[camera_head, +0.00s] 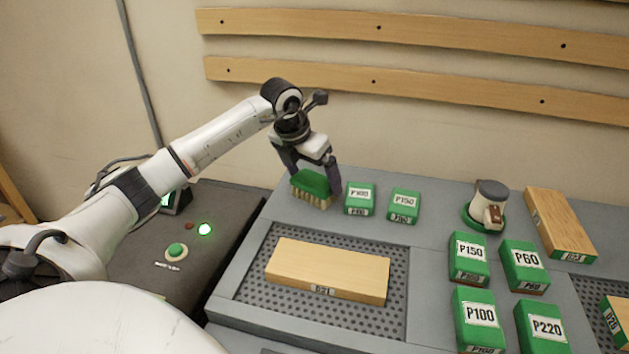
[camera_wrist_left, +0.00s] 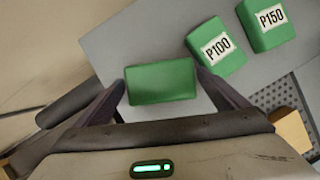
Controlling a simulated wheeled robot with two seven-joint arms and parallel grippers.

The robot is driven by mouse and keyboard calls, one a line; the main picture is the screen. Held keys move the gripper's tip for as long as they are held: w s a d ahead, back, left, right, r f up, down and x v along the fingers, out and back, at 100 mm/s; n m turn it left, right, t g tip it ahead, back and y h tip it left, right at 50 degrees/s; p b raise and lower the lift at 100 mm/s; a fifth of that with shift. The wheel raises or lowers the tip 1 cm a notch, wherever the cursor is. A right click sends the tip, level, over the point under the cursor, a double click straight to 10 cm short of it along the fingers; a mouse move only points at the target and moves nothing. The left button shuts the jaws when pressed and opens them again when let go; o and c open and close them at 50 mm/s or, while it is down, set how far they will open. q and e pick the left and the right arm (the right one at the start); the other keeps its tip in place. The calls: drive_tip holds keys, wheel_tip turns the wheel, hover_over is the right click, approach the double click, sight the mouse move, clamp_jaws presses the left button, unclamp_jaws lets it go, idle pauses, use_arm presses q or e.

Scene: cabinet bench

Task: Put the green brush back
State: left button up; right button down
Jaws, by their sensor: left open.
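The green brush (camera_head: 312,184), a green block with tan bristles, stands bristles down on the grey bench top at the back left. My left gripper (camera_head: 315,178) is above and around it, pointing down, with one finger on each side. In the left wrist view the brush (camera_wrist_left: 161,82) lies between the two fingers of my left gripper (camera_wrist_left: 162,90). The fingers are open, with a small gap showing near the brush's ends. My right gripper is not in view.
Green blocks labelled P100 (camera_head: 359,198) and P150 (camera_head: 404,205) stand just right of the brush. A wooden board (camera_head: 328,270) lies on the perforated panel in front. Several more labelled green blocks, a grey-white tool (camera_head: 487,205) and another board (camera_head: 560,225) are farther right.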

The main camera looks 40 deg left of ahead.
use_arm(q)
drive_tip(key=v, duration=1)
drive_tip(key=shift+s, duration=0.15)
